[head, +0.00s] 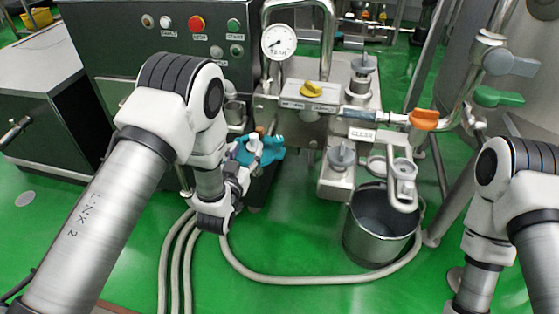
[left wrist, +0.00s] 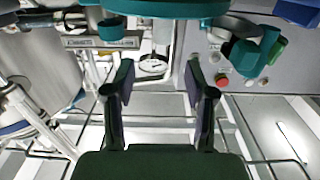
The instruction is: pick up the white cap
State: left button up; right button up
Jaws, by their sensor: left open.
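I cannot make out the white cap with certainty in either view. My left gripper (head: 259,150) is beside the front of the machine, partly covered by my own arm, with teal parts around it. In the left wrist view its two dark fingers stand apart with nothing between them, so the left gripper (left wrist: 158,82) is open and empty. Teal shapes fill the top of that view, and I cannot tell what they are. My right arm shows at the right of the head view, but its gripper is out of the picture.
A steel bucket (head: 382,232) stands on the green floor under the valves. A gauge (head: 279,42), a yellow knob (head: 311,89), an orange handle (head: 423,119) and a green handle (head: 498,97) project nearby. Grey hoses (head: 300,279) cross the floor. A red button (head: 196,23) is on the panel.

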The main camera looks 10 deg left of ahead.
aim_at(252, 138)
pick_arm(q)
jog(key=w, duration=0.8)
jog(key=shift+w+f, duration=0.1)
jog(key=shift+f, duration=0.2)
grip_shut()
